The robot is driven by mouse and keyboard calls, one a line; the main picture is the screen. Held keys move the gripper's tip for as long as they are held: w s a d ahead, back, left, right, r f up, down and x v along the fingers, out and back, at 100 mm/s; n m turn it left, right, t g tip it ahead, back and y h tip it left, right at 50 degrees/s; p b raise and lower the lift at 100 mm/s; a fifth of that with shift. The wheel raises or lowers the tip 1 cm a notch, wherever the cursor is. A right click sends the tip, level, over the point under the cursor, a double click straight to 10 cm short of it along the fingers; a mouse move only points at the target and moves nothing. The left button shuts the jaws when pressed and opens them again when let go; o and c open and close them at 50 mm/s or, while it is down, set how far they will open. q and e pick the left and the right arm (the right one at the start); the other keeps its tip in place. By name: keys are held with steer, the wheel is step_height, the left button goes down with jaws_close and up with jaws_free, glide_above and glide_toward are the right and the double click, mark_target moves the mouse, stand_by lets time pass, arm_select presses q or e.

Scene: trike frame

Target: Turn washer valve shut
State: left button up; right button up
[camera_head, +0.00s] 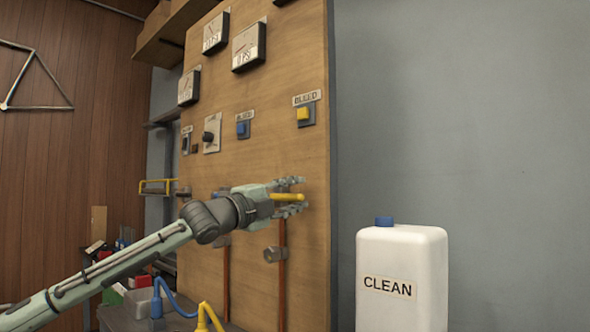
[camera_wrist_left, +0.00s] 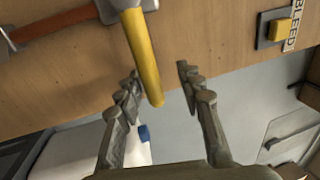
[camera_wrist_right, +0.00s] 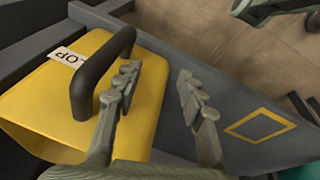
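A yellow valve handle (camera_head: 287,197) sticks out from the wooden panel on a copper pipe (camera_head: 282,285). My right gripper (camera_wrist_right: 158,78) is open and empty in the right wrist view, over a yellow box with a black handle (camera_wrist_right: 92,75).
A white jug labelled CLEAN (camera_head: 403,285) stands to the right of the panel (camera_head: 255,100). Above are a yellow BLEED button (camera_head: 303,114), a blue button (camera_head: 242,129) and gauges (camera_head: 248,46).

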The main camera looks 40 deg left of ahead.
arm_select(q)
step_height(320, 180, up, 9)
steer(key=shift+r, duration=0.1)
stand_by(0.4)
